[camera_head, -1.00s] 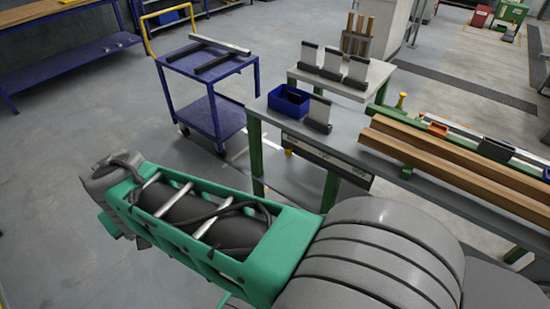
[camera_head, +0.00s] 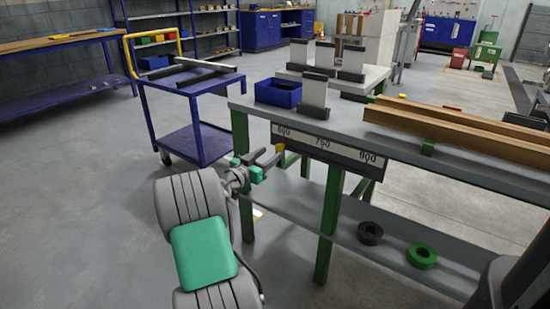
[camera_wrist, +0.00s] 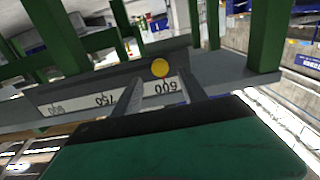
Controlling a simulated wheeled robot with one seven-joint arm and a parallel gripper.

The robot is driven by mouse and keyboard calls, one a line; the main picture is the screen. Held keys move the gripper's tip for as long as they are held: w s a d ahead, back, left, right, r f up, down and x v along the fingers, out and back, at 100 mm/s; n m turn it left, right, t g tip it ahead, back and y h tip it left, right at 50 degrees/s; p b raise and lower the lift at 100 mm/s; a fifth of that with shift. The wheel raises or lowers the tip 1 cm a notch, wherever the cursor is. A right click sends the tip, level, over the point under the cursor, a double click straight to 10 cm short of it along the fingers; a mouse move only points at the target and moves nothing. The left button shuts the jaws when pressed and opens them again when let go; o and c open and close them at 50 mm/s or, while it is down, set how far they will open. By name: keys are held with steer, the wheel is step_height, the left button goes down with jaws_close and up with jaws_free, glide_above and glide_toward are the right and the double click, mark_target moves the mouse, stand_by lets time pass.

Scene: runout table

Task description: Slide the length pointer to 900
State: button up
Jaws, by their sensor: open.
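The length scale (camera_head: 345,152) is a white strip on the table's front edge, marked 600, 750 and 900 from left to right. In the wrist view the scale (camera_wrist: 75,101) appears upside down, with 600 at the right. The pointer's round yellow knob (camera_wrist: 160,67) is at the 600 mark; in the head view the knob (camera_head: 280,148) is partly hidden by my gripper. My gripper (camera_head: 272,160) is at the scale's left end. In the wrist view my gripper (camera_wrist: 160,80) is open, one finger on each side of the knob's line. I cannot tell whether the fingertips reach around it.
Wooden beams (camera_head: 460,135) lie on the table top. A blue bin (camera_head: 278,93) stands at its left end. A green table leg (camera_head: 328,225) and a lower shelf with a green ring (camera_head: 421,256) are below. A blue cart (camera_head: 195,110) stands left.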

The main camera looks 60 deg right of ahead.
mark_target(278, 148)
steer(key=d, duration=0.4)
steer(key=shift+s+d+b, duration=0.15)
steer(key=shift+s+b, duration=0.15)
steer(key=shift+c, duration=0.5)
jaws_close()
stand_by(0.6)
